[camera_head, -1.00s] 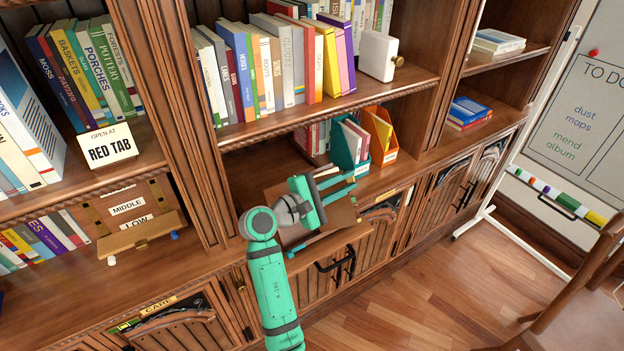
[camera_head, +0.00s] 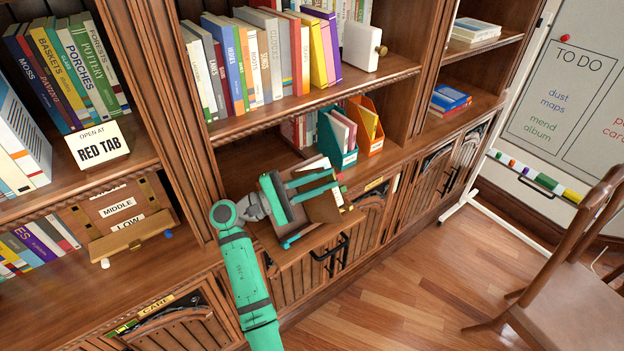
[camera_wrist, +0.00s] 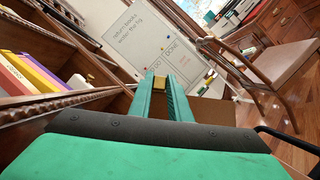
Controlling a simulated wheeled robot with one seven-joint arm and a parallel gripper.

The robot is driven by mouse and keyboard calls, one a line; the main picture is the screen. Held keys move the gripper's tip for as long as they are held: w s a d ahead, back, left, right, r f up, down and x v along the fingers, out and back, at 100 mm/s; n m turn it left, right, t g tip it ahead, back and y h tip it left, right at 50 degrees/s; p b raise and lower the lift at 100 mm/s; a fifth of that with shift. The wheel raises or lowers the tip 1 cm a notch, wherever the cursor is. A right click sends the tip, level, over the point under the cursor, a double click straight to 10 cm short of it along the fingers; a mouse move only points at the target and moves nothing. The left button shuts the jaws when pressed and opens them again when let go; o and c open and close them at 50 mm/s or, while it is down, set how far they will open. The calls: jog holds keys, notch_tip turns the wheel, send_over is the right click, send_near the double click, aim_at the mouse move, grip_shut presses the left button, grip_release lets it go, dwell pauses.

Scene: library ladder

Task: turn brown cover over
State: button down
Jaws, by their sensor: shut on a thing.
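The brown cover (camera_head: 323,208) is on the ledge of the middle bookcase bay, partly hidden behind my gripper. It looks tilted up, with pale pages (camera_head: 312,166) showing beside it. In the wrist view a brown surface (camera_wrist: 208,111) shows right of the fingers. My gripper (camera_head: 334,184) reaches across the cover from the left. The cover's hinge side is hidden.
A teal file box (camera_head: 337,140) and an orange file box (camera_head: 365,125) stand just behind on the same ledge. The shelf of books (camera_head: 265,60) is above. Cabinet doors with a dark handle (camera_head: 332,248) are below. A chair (camera_head: 570,255) stands at right on open floor.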

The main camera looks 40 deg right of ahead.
dwell(0.4)
jog(key=c, duration=1.9)
grip_release()
jog(key=shift+a, duration=0.1)
jog(key=shift+o, duration=0.5)
jog(key=r, duration=0.4)
jog(key=shift+s+a, duration=0.15)
jog(key=shift+s, duration=0.05)
jog(key=s+a+r, duration=0.2)
jog(key=r, duration=0.1)
jog(key=s+a+r, duration=0.1)
jog(key=s+r, duration=0.1)
jog(key=shift+r, duration=0.25)
jog(key=shift+c, duration=0.6)
jog(key=s+a+r, duration=0.3)
jog(key=s+a, duration=0.2)
jog(key=s, duration=0.1)
jog(key=shift+s+r, duration=0.25)
jog(key=shift+s, duration=0.15)
